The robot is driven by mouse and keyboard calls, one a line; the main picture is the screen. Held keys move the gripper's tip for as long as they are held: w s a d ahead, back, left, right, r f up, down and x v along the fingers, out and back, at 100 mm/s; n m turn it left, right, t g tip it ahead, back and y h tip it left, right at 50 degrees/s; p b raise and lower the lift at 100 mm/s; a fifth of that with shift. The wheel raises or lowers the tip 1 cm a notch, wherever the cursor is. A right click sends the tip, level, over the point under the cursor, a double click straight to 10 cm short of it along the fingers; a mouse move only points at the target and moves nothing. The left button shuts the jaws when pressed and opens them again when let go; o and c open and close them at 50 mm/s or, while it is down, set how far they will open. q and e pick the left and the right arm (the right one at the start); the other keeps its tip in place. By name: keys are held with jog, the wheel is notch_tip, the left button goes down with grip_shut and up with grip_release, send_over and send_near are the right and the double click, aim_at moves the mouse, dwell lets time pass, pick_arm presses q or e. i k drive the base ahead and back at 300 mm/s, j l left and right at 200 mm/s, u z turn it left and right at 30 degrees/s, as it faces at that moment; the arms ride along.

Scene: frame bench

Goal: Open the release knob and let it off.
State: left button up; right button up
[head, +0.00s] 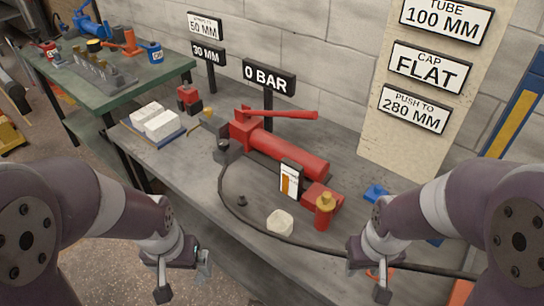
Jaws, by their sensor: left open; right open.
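A red hand pump (287,150) with a long red lever (285,114) lies on the grey bench. A brass-coloured knob (208,114) shows near the pump's left end, beside a dark fitting (222,146); I cannot tell for certain that this is the release knob. A sign behind the pump (269,78) reads 0 BAR. My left gripper (183,280) is open and empty at the bench's front edge, well apart from the pump. My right gripper (374,283) is open at the front right, near the black hose, also apart from the pump.
A black hose (262,231) curves from the pump's left end across the bench. A red cylinder with a brass top (325,213), a pale block (280,222) and a small dark piece (242,201) stand in front. A green table (130,85) stands beyond.

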aim_at(223, 144)
jog(key=i+j, duration=0.25)
jog(key=j, duration=0.15)
jog(key=i+j, duration=0.2)
jog(key=j, duration=0.2)
jog(key=i+j, duration=0.25)
jog(key=j, duration=0.15)
